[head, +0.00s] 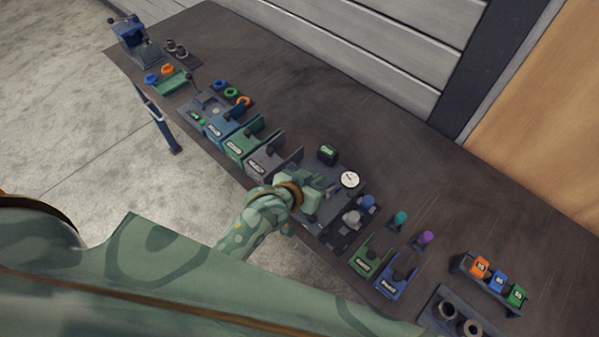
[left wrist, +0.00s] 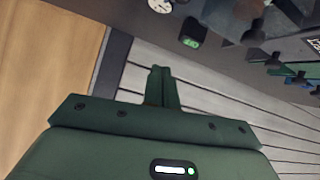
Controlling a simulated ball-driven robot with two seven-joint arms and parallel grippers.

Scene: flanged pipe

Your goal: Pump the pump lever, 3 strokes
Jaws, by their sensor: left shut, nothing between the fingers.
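My left gripper (head: 312,190) is over the near edge of the bench, at a grey unit (head: 325,212) that it partly covers. In the left wrist view its two fingers (left wrist: 160,86) are pressed together with nothing between them. A round white dial (head: 349,179) stands just beyond the grey unit and also shows at the top of the left wrist view (left wrist: 160,5). I cannot pick out the pump lever for certain; my gripper and wrist may hide it. My right gripper is not in view.
A small box with a green display (head: 327,153) stands behind the gripper. Grey (head: 272,158) and green (head: 247,141) units stand close on the left; a green holder (head: 370,260) and a blue holder (head: 396,282) on the right. The bench's far side (head: 330,100) is clear.

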